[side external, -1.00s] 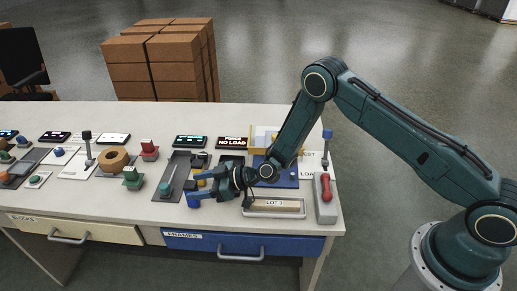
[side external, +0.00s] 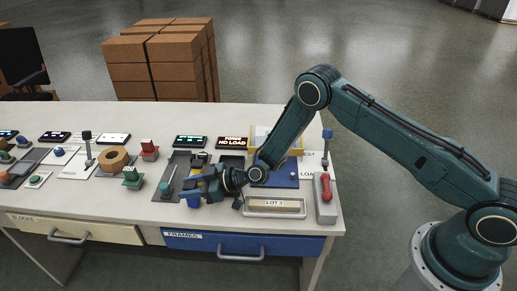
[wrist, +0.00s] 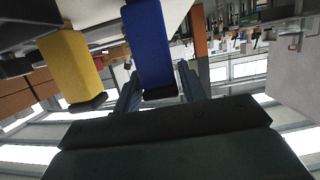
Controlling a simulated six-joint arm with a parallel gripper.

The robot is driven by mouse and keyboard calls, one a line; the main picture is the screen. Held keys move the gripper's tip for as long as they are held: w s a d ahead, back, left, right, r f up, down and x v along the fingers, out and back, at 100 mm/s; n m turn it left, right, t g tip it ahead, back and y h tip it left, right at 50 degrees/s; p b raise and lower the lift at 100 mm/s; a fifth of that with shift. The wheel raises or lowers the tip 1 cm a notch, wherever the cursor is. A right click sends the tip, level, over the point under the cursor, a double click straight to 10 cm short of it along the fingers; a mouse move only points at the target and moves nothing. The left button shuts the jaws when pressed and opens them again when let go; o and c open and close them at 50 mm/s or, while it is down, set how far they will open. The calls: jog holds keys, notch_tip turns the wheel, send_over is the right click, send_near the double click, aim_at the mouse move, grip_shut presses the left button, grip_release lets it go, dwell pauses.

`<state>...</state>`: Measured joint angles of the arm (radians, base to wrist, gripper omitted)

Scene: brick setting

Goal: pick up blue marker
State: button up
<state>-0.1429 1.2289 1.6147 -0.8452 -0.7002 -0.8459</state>
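The blue marker stands upright at the front of the table, its lower part (side external: 194,202) showing below my gripper in the side view. My gripper (side external: 188,188) is low over the table with its fingers pointing left, and it partly hides the marker. In the wrist view the blue marker (wrist: 149,45) hangs from the upside-down tabletop with a dark end. My gripper's fingers (wrist: 160,85) lie on either side of it and look open. Whether they touch it is hard to tell.
A yellow block-like piece (wrist: 71,66) stands beside the blue marker in the wrist view. A dark tray (side external: 172,178) lies left of my gripper and a LOT 1 tray (side external: 275,207) to its right.

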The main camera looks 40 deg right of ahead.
jog(key=c, duration=0.6)
jog(key=shift+r, duration=0.25)
notch_tip(320, 180, up, 20)
jog(key=shift+f, duration=0.2)
dwell(0.3)
dwell(0.4)
